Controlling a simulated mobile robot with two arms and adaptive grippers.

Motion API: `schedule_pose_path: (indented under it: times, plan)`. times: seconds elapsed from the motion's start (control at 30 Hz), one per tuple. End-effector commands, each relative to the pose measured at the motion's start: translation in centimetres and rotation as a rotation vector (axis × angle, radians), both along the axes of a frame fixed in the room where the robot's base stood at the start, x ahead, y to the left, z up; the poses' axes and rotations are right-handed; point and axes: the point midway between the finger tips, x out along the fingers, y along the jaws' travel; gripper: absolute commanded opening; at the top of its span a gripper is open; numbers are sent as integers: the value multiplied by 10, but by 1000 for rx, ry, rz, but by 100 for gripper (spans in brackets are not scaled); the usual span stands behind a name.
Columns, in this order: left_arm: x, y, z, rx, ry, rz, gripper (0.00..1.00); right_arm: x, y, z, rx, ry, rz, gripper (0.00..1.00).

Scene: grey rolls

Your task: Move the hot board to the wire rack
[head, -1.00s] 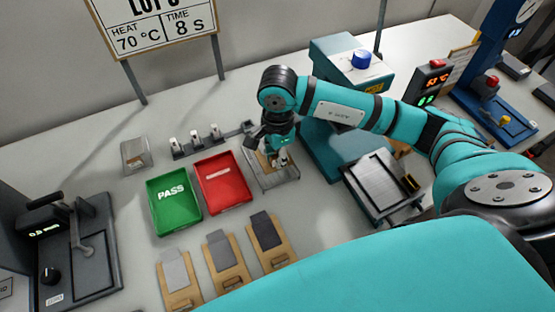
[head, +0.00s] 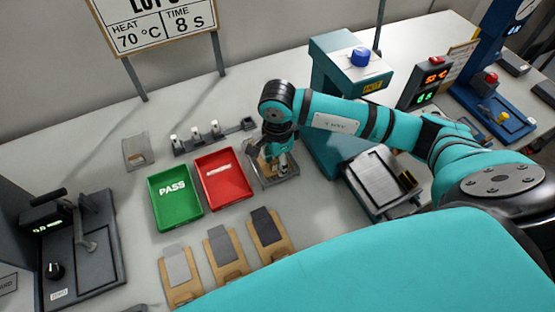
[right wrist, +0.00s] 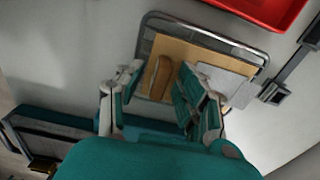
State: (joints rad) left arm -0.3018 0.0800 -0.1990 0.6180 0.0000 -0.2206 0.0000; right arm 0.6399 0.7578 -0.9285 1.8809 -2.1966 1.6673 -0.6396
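A wooden board (right wrist: 205,62) with a pale grey sheet (right wrist: 222,84) on one part lies on the wire rack (right wrist: 262,52) in the right wrist view. In the head view the wire rack (head: 262,184) stands just right of the red tray, partly hidden by my right arm. My right gripper (right wrist: 160,73) is over the board, with its fingers apart on either side of the board's raised wooden handle (right wrist: 159,77). Gaps show between the handle and both fingers. In the head view the right gripper (head: 281,165) points down at the rack. My left gripper is out of view.
A green PASS tray (head: 173,222) and a red tray (head: 236,186) lie left of the rack. Several wooden boards with grey sheets (head: 224,247) lie in front. A teal machine (head: 335,125) stands close right of my gripper, beside a tilted plate (head: 374,181).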

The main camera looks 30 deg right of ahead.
Motion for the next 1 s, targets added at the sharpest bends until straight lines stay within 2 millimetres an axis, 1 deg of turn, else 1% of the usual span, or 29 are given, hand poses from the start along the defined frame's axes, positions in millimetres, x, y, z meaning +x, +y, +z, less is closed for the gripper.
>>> schedule_pose_path:
  times: [0.17,0.23,0.37,0.6,0.7,0.83,1.0]
  plan:
    - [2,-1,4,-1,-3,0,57,0,0,4,0,0,0,37]
    - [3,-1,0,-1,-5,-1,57,1,0,9,1,-2,0,37]
    - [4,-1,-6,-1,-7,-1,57,2,0,31,1,-8,1,37]
    - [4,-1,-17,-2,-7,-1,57,1,0,83,1,-7,1,37]
    - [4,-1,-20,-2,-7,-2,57,1,0,101,0,-5,0,37]
    - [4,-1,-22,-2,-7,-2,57,0,0,115,0,-3,0,37]
    - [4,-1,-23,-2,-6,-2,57,0,0,122,1,0,0,37]
